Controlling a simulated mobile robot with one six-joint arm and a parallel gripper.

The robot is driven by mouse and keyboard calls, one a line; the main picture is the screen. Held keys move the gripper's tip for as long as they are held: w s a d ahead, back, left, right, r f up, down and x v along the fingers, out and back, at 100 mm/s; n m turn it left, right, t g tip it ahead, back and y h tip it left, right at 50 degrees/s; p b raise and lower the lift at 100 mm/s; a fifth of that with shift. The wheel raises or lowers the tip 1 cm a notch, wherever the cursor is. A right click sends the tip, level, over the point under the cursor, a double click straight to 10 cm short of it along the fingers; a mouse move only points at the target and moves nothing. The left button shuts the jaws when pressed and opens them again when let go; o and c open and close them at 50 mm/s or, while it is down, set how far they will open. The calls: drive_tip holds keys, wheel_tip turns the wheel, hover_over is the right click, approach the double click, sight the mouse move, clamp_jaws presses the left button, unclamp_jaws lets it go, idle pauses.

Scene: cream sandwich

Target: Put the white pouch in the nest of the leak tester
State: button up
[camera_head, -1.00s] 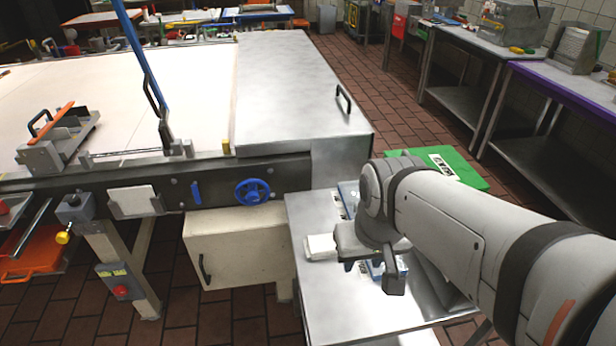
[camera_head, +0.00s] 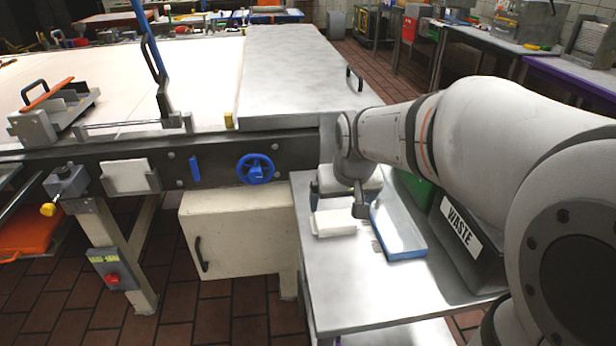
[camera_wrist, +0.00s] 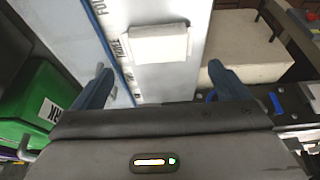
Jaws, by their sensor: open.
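The white pouch (camera_head: 333,224) looks like a flat white block. It lies near the left edge of a small steel table (camera_head: 350,290) in the head view. In the wrist view the pouch (camera_wrist: 157,45) is ahead of the fingers and roughly centred between them, not gripped. My gripper (camera_wrist: 160,86) is open and empty, with dark blue fingers spread wide. In the head view my gripper (camera_head: 360,198) hangs behind and to the right of the pouch, partly hidden by my wrist. I cannot make out the leak tester's nest in either view.
A dark bin labelled WASTE (camera_head: 462,232) stands at the table's right, near a green bin (camera_wrist: 38,105). A large machine with a blue handwheel (camera_head: 254,168) borders the left. The table's front is clear.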

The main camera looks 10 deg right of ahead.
sight(335, 216)
drive_tip(key=shift+o, duration=0.2)
drive_tip(key=shift+w+f+b, duration=0.45)
drive_tip(key=shift+w+f, duration=0.6)
drive_tip(key=shift+w, duration=0.05)
drive_tip(key=shift+w+f, duration=0.2)
drive_tip(key=shift+f, duration=0.05)
drive_tip(key=b+x, duration=0.1)
drive_tip(key=x, duration=0.6)
drive_tip(key=shift+w+d, duration=0.1)
drive_tip(key=shift+w, duration=0.05)
drive_tip(key=shift+r, duration=0.1)
drive_tip(key=c, duration=0.8)
